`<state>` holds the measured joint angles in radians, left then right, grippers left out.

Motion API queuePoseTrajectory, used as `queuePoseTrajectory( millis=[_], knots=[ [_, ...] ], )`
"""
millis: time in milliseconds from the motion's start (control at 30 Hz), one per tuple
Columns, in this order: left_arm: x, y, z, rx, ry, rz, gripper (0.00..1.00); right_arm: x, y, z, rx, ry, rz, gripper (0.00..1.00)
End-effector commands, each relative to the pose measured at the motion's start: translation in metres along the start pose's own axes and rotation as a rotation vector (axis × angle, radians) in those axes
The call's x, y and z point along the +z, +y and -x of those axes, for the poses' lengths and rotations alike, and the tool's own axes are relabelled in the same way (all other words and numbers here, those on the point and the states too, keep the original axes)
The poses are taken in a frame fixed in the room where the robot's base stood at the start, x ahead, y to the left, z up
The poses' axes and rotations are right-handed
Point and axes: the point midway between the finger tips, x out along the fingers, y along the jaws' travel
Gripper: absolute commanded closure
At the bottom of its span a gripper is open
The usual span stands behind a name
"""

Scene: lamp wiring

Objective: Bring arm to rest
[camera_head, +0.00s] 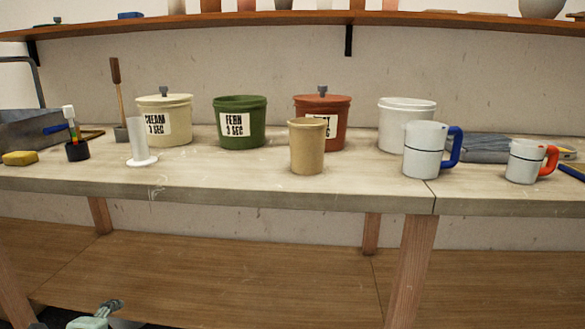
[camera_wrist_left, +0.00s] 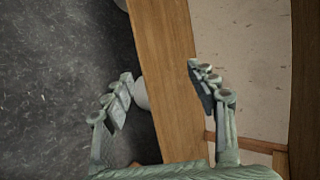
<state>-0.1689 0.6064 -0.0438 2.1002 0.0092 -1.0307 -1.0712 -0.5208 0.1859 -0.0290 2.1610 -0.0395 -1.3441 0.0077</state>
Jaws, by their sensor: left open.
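My left gripper (camera_head: 100,318) shows at the bottom left edge of the head view, low in front of the bench and below its top. Only part of it is in the picture. In the left wrist view the left gripper (camera_wrist_left: 163,90) is open, with its two fingers well apart and nothing between them. Behind the fingers are a wooden board (camera_wrist_left: 165,50) and the dark floor (camera_wrist_left: 60,60). My right gripper is in neither view.
The workbench (camera_head: 250,190) holds a cream pot (camera_head: 176,125), a green pot (camera_head: 240,125), a terracotta pot (camera_head: 338,130), a white pot (camera_head: 400,115), a tan cup (camera_head: 307,150) and two mugs (camera_head: 421,158) (camera_head: 524,165). A lower shelf (camera_head: 230,280) lies beneath.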

Motion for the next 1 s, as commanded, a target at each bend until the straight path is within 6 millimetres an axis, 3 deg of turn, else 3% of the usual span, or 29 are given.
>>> queuePoseTrajectory(
  millis=[33,200,300,400,500,1000],
  knots=[
    [-0.013,0.042,0.001,0.088,0.003,0.159,0.42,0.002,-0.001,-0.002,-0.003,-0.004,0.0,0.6],
    [-0.05,0.164,0.022,0.349,-0.08,0.678,0.42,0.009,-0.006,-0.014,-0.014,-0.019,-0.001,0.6],
    [-0.07,0.221,0.043,0.472,-0.169,0.931,0.42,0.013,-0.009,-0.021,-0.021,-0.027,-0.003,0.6],
    [-0.086,0.262,0.063,0.559,-0.258,1.117,0.42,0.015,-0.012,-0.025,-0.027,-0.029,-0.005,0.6],
    [-0.096,0.287,0.077,0.609,-0.323,1.232,0.42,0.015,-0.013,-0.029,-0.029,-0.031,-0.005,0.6],
    [-0.096,0.287,0.077,0.609,-0.323,1.232,0.42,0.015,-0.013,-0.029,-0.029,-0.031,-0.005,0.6]
  ],
)
